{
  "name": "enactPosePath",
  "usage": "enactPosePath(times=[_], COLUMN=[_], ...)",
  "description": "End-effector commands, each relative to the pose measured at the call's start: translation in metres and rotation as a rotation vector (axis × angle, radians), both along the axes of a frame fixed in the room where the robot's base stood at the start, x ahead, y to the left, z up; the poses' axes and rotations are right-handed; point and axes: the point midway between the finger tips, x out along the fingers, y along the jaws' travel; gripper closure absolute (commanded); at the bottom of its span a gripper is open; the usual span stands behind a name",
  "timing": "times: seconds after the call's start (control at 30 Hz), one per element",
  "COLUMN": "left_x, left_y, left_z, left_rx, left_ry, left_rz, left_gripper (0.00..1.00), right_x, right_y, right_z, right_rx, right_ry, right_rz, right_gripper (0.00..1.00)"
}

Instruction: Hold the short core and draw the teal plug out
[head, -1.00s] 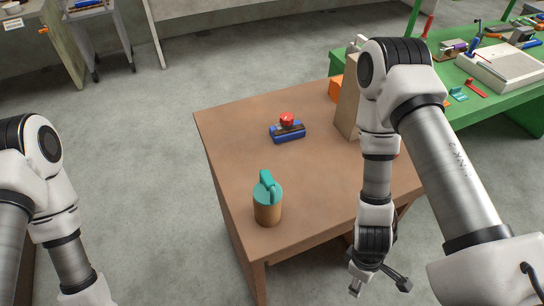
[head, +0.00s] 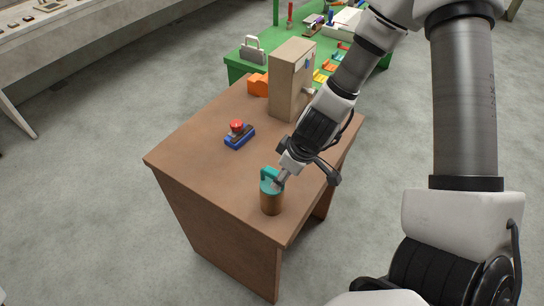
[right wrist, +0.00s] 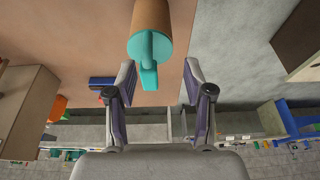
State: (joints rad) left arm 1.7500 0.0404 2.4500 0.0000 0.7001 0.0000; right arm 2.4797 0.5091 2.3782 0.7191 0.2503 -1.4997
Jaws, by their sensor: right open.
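The short core (head: 271,206) is a brown cylinder standing upright near the table's front corner. The teal plug (head: 268,187) sits in its top, with a raised teal handle. My right gripper (head: 306,178) is open and empty, just right of the plug, one finger overlapping the plug's edge in the head view. In the right wrist view the core (right wrist: 152,15) and plug (right wrist: 147,48) are ahead of the open right gripper (right wrist: 160,66), the handle pointing into the gap between the fingers. Whether a finger touches the plug I cannot tell. My left gripper is out of view.
The brown table (head: 205,165) also bears a blue block with a red knob (head: 238,137), a tall tan box (head: 290,80) and an orange object (head: 258,85). A green table (head: 240,67) with tools stands behind. The table's left half is largely clear.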

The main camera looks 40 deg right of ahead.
Motion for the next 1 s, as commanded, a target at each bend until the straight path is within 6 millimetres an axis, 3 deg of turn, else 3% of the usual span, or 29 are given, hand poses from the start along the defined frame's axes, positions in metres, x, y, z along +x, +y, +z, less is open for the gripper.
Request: enactPosePath(times=[0.1, 0.23, 0.7, 1.0], left_x=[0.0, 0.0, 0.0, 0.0], left_y=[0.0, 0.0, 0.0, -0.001], left_z=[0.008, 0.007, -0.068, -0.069], left_rx=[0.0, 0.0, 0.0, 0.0], left_ry=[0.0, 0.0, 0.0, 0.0], left_rz=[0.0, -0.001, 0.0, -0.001], left_gripper=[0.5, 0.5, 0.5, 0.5], right_x=[0.011, 0.018, 0.042, 0.045], right_y=[0.0, 0.0, 0.009, 0.011], right_z=[0.026, 0.035, -0.035, -0.035], right_rx=[0.015, 0.017, 0.014, 0.016], right_ry=[-0.05, -0.078, -0.078, -0.078], right_rz=[-0.011, -0.012, -0.011, -0.011], right_gripper=[0.48, 0.48, 0.48, 0.48])
